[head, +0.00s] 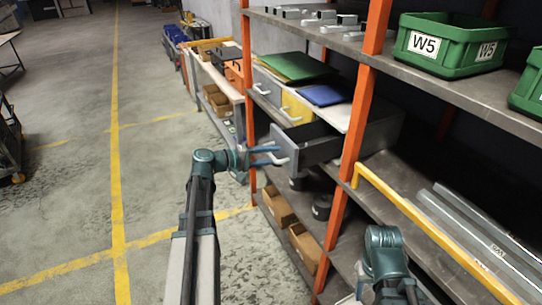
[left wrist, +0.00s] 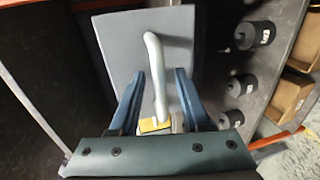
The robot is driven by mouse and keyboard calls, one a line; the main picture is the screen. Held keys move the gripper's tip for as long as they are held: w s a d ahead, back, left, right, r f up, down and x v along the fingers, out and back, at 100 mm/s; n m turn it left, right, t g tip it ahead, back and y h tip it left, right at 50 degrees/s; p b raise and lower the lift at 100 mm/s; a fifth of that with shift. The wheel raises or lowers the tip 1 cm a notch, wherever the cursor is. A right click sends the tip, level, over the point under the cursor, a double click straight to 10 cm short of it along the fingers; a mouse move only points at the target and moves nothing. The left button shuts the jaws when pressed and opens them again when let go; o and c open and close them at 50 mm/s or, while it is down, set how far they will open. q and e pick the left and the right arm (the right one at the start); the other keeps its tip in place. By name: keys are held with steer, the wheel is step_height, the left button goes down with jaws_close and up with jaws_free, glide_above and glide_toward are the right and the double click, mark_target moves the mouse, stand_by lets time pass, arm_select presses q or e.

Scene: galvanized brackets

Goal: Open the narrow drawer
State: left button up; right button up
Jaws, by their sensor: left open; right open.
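The narrow drawer (head: 322,151) has a grey front and stands partly pulled out of the cabinet on the shelf, its dark inside showing from above. Its pale bar handle (head: 284,161) faces the aisle. My left gripper (head: 274,154) is at this handle, with blue fingers apart. In the left wrist view the grey drawer front (left wrist: 122,45) fills the upper middle. The handle (left wrist: 155,65) reaches down between the two open fingers (left wrist: 157,98); I see a gap on each side. My right arm shows at the lower right of the head view, but its gripper is out of frame.
The cabinet also has a grey drawer (head: 266,86) and a yellow drawer (head: 296,108). Orange posts (head: 357,120) and a yellow rail (head: 420,222) stand close by. Cardboard boxes (head: 304,246) lie on the shelf below. The aisle floor (head: 75,200) on the left is clear.

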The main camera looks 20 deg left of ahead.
arm_select(q)
steer(key=p+v, duration=0.2)
steer(key=v, duration=1.1)
steer(key=shift+s+a+p, duration=0.2)
steer(key=shift+s+p, duration=0.1)
steer(key=shift+p, duration=0.1)
steer(key=w+d+f+m+g, duration=0.1)
steer(key=d+f+m+g, duration=0.35)
steer(key=d, duration=0.85)
steer(key=s+d+f+m+g+y, duration=0.4)
steer(key=s+d+f+m+y, duration=0.1)
steer(key=d, duration=0.6)
steer(key=s+d+f+m+g+y, duration=0.4)
steer(key=s+d+f+y, duration=0.2)
steer(key=d, duration=0.5)
steer(key=shift+s+d+f+m, duration=0.2)
steer(key=shift+s+f+m, duration=0.15)
steer(key=shift+s+f, duration=0.5)
steer(key=shift+s+r, duration=0.1)
steer(key=shift+r, duration=0.05)
